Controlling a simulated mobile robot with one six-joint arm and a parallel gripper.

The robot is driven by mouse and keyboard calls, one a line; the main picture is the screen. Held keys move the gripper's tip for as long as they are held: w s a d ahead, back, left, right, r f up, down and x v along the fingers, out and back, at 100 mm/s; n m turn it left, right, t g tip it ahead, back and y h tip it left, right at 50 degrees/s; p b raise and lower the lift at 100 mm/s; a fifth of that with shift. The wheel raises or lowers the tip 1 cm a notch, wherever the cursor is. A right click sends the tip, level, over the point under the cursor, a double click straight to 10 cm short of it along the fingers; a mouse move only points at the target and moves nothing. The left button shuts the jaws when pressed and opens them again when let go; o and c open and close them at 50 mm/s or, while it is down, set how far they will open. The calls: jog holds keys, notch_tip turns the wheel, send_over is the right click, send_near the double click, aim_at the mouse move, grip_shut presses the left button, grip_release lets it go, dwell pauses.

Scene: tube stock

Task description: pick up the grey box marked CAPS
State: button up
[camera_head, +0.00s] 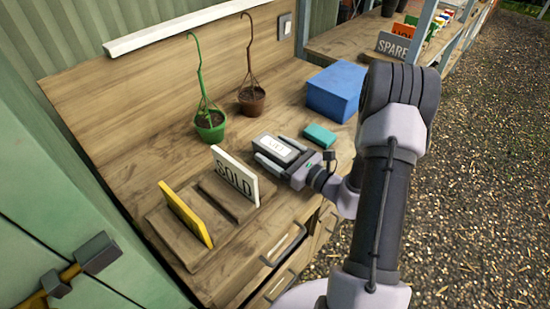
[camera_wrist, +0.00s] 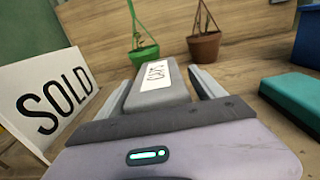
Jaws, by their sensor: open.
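The grey box marked CAPS (camera_wrist: 158,88) has a white label on top and sits on the wooden bench. In the head view the box (camera_head: 276,152) lies between the fingers of my gripper (camera_head: 275,158), its label too small to read clearly. My gripper (camera_wrist: 163,90) is open, with one finger on each side of the box in the wrist view. A narrow gap shows on the box's right side; I cannot tell whether either finger touches it.
A white SOLD sign (camera_head: 235,176) stands close on the left, with a yellow sign (camera_head: 186,214) beyond. A teal box (camera_head: 319,135) and blue box (camera_head: 336,90) are on the right. Green (camera_head: 210,125) and brown (camera_head: 251,100) hanging pots stand behind. Drawers (camera_head: 285,245) are partly open below.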

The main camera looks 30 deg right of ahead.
jog(key=shift+r, duration=0.1)
grip_shut()
dwell(0.3)
